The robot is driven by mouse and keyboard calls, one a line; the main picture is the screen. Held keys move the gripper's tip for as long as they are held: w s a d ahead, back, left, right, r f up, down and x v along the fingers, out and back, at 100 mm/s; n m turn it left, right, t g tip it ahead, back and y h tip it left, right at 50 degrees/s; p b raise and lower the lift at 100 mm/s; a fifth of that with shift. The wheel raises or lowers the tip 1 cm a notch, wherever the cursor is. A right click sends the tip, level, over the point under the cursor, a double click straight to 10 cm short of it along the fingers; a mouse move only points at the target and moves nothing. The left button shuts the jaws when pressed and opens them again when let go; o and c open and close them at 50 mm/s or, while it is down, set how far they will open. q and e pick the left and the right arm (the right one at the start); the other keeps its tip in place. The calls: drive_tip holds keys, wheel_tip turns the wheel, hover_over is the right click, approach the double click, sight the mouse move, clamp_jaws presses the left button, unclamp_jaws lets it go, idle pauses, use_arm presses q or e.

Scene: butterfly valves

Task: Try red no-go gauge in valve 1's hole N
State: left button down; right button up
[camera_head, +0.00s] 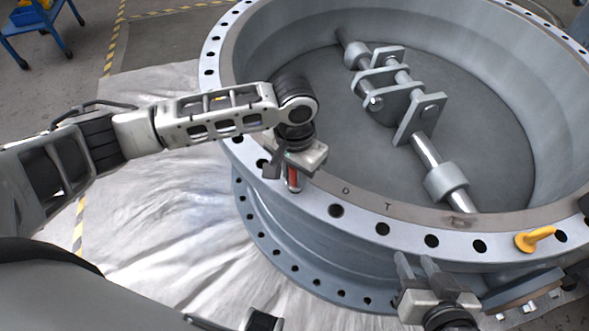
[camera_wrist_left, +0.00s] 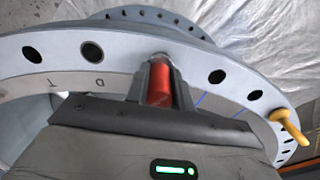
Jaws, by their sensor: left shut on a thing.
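My left gripper (camera_head: 292,166) is shut on the red gauge (camera_head: 293,179), which it holds roughly upright at the near-left flange of the large grey valve (camera_head: 315,197). In the left wrist view the red gauge (camera_wrist_left: 160,84) sits between the fingers, over the line of bolt holes. Its lower end meets the flange there; I cannot tell whether it is in a hole or just on top. No letter N is readable; D and T show on the inner ring to the right. My right gripper (camera_head: 418,268) is outside the near flange, fingers apart and empty.
A yellow handled piece (camera_head: 535,238) stands in the flange at right. Another yellow piece (camera_wrist_left: 288,122) shows in the left wrist view. The disc and shaft (camera_head: 425,150) lie inside the valve. Crumpled sheeting (camera_head: 160,210) covers the floor at left. A blue cart (camera_head: 38,22) stands far left.

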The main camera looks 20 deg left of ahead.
use_arm(q)
drive_tip(key=shift+r+p, duration=0.1)
drive_tip(key=shift+p, duration=0.65)
drive_tip(key=shift+f+p, duration=0.35)
idle(0.4)
drive_tip(key=shift+f, duration=0.3)
idle(1.0)
